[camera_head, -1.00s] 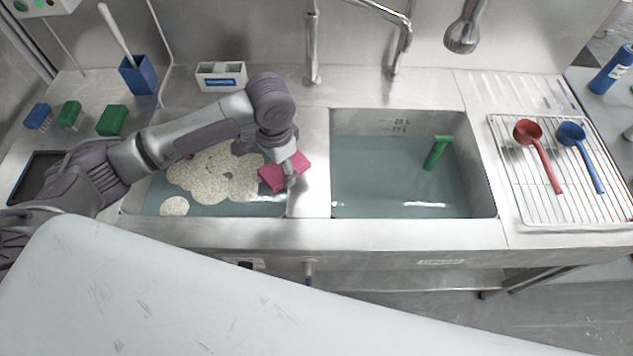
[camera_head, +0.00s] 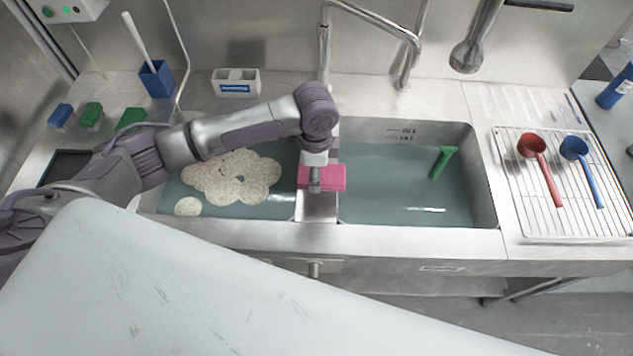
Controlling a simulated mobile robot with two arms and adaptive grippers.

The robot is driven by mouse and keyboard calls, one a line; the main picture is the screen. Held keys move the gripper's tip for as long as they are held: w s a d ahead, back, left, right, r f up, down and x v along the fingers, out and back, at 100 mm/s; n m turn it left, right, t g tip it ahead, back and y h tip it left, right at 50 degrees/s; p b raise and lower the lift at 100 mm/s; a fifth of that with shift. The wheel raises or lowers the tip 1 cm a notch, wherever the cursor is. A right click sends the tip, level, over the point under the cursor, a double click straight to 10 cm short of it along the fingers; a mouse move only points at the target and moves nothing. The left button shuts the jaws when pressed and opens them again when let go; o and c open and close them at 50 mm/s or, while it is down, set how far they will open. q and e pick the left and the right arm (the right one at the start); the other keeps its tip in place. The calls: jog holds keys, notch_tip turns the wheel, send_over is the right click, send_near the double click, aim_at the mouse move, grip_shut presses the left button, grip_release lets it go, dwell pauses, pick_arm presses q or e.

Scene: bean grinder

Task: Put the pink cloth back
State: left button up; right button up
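The pink cloth (camera_head: 333,178) is a folded flat block at the divider between the two sinks. My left gripper (camera_head: 315,184) is shut on the pink cloth, with its wrist above and the fingers pointing down. The cloth spans over the divider and slightly past it on both sides. Whether it touches the divider cannot be told. My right gripper is not in view.
The left sink holds water with foam (camera_head: 232,178). The right sink (camera_head: 405,190) holds water and a green-handled tool (camera_head: 443,161). Red (camera_head: 540,160) and blue (camera_head: 580,160) scoops lie on the wire rack (camera_head: 520,215). A white caddy (camera_head: 236,83), a blue holder (camera_head: 157,80) and several brushes stand behind and left.

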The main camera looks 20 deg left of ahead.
aim_at(316, 194)
pick_arm(q)
jog(key=shift+s+d+f, duration=0.25)
jog(key=shift+s+f, duration=0.2)
jog(key=shift+s, duration=0.15)
jog(key=shift+f+p, duration=0.6)
jog(key=shift+f, duration=1.45)
jog(key=o, duration=1.2)
notch_tip(316, 194, up, 12)
jog(key=shift+r+b, duration=0.1)
jog(key=shift+b, duration=0.6)
